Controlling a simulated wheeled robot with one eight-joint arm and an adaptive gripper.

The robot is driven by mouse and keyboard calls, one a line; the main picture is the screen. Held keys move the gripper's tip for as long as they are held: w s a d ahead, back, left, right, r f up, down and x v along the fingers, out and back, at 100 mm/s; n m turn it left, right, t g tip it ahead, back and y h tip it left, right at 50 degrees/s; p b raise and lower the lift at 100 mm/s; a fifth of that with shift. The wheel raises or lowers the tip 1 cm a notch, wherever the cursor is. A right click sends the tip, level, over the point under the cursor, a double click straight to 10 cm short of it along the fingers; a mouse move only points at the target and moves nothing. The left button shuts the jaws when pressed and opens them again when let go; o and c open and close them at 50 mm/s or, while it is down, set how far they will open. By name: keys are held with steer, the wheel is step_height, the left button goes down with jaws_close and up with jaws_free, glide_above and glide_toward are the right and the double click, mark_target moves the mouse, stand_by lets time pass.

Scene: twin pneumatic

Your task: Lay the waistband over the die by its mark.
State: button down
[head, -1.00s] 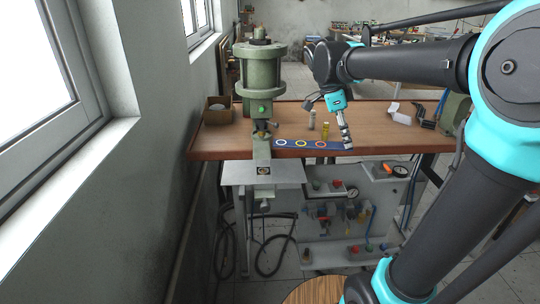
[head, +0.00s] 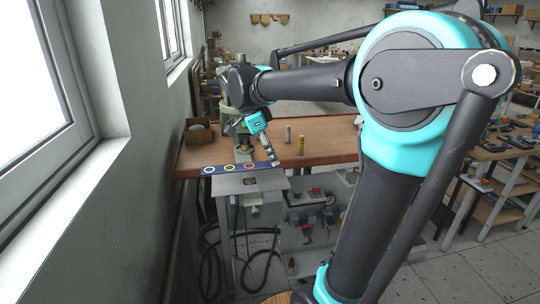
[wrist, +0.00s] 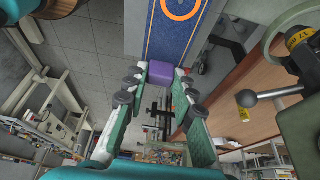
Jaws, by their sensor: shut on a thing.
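The waistband is a blue strip (head: 218,169) with white, yellow and orange rings, stretched across the front of the green press (head: 229,118). My gripper (head: 273,159) is shut on its right end. In the wrist view my gripper (wrist: 161,76) pinches a purple end block (wrist: 160,72), and the blue strip (wrist: 176,40) with part of an orange ring runs away beyond it. A small dark square, apparently the die (head: 249,181), shows on the press's front plate just below the strip in the picture. I cannot tell the strip's height above it.
In the wrist view a lever with a black knob (wrist: 247,98) juts close on the right. A wall stands left.

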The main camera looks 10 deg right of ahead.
mark_target(270, 164)
steer(key=shift+f, duration=0.15)
steer(key=shift+f, duration=2.1)
steer(key=shift+f, duration=0.25)
steer(key=c, duration=1.2)
jaws_free()
